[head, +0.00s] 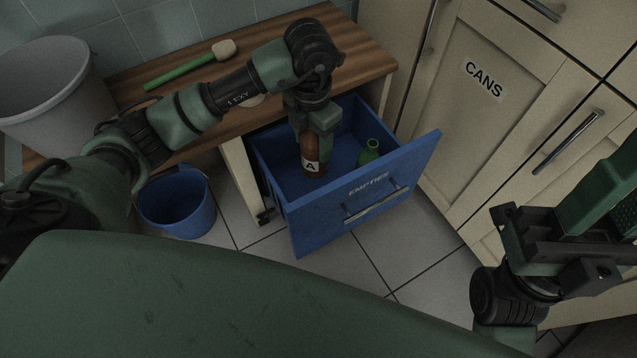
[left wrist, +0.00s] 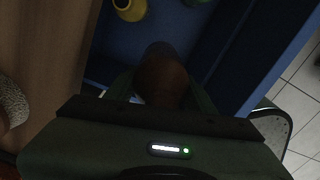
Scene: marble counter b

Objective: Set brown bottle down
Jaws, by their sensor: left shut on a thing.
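The brown bottle (head: 311,160), with a white label marked A, is upright inside the open blue drawer (head: 420,160) marked EMPTIES. My left gripper (head: 314,128) is shut on its upper part from above. In the left wrist view the brown bottle (left wrist: 162,80) shows between the dark fingers. I cannot tell whether its base touches the drawer floor. A green bottle (head: 369,153) stands in the drawer to its right. My right arm is at the right edge of the head view; its jaws are not clear.
A yellow round thing (left wrist: 129,8) also shows in the drawer in the left wrist view. A wooden worktop (head: 130,95) with a green-handled brush (head: 190,66) is beside the drawer. A blue bucket (head: 178,205) stands on the floor, left. A cabinet door marked CANS (head: 480,110) is right.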

